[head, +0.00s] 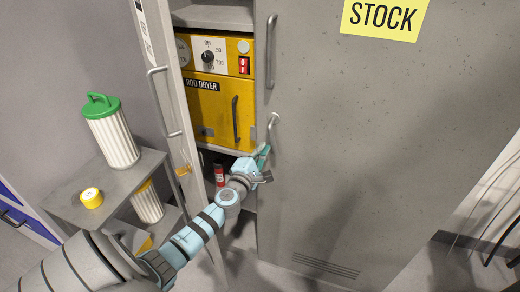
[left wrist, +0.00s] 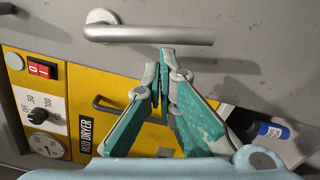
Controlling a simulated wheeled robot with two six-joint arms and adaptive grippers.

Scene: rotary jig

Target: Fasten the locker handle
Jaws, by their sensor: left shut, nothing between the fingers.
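The locker handle (head: 273,128) is a silver lever on the grey right-hand locker door (head: 345,150), near its left edge, below a taller pull bar. In the left wrist view the lever (left wrist: 150,35) runs rightward from its round base. My left gripper (head: 263,157) is just below the lever in the head view. Its teal fingers are shut and empty, tips together (left wrist: 167,52) right at the lever's lower edge in the left wrist view. I cannot tell whether they touch it. My right gripper is not in view.
The left locker door (head: 170,90) stands open. Inside are a yellow rod dryer (head: 215,105) and a small red can (head: 219,175). A grey side table (head: 115,190) at left holds a green-lidded canister (head: 112,135) and a yellow roll (head: 91,198). Cables hang at the right.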

